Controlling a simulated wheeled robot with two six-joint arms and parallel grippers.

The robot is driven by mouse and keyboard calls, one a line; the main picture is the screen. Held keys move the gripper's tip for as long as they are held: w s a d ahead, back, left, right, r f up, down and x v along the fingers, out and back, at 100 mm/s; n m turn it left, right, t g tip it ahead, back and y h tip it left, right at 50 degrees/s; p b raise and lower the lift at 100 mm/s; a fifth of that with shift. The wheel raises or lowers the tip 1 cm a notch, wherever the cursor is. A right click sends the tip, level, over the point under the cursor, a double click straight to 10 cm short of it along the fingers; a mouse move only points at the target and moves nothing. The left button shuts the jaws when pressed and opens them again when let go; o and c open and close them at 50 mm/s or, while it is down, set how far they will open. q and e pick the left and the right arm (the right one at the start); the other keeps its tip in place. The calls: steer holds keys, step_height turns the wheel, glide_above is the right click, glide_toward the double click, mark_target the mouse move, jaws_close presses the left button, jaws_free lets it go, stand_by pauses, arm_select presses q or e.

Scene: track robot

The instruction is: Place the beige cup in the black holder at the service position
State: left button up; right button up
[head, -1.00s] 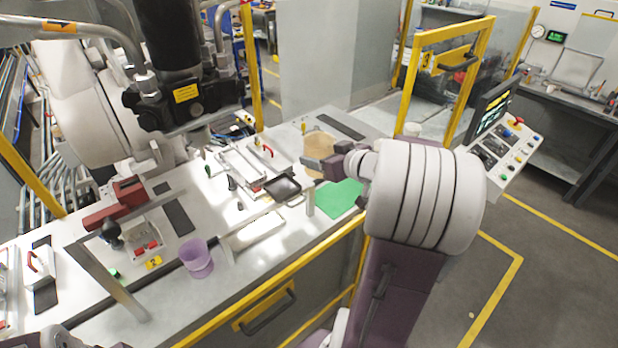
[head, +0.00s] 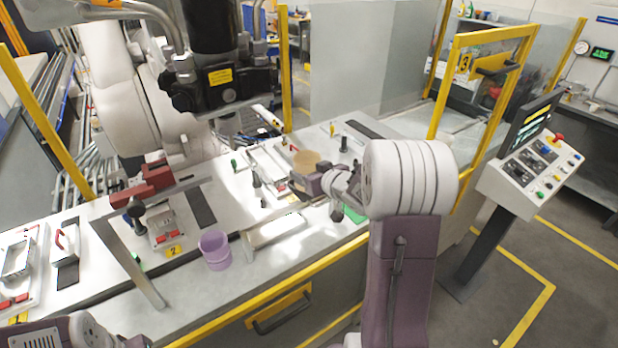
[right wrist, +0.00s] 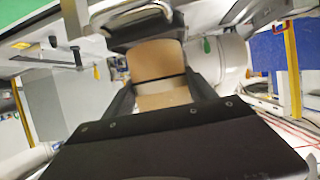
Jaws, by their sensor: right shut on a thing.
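The beige cup (head: 306,161) is in my right gripper (head: 303,180), above the middle of the bench. In the right wrist view the cup (right wrist: 158,62) sits between the two dark fingers, and the gripper (right wrist: 160,92) is shut on it. The black holder is mostly hidden behind my right gripper and forearm in the head view, so I cannot tell the gap between cup and holder. Part of my left arm shows at the lower left edge, but its fingertips are out of view.
A purple cup (head: 215,250) stands near the bench's front edge. A green mat (head: 353,214) is partly covered by my right arm. A yellow rail (head: 330,262) runs along the front. Red clamps (head: 150,180) and a metal frame (head: 133,262) stand at left; a control panel (head: 531,172) is right.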

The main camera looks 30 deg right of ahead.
steer(key=shift+f, duration=0.65)
steer(key=shift+w+d+f, duration=0.1)
steer(key=shift+w+d, duration=0.05)
steer(key=shift+w, duration=0.1)
steer(key=shift+s+f, duration=0.1)
steer(key=shift+s, duration=0.05)
steer(key=o, duration=1.4)
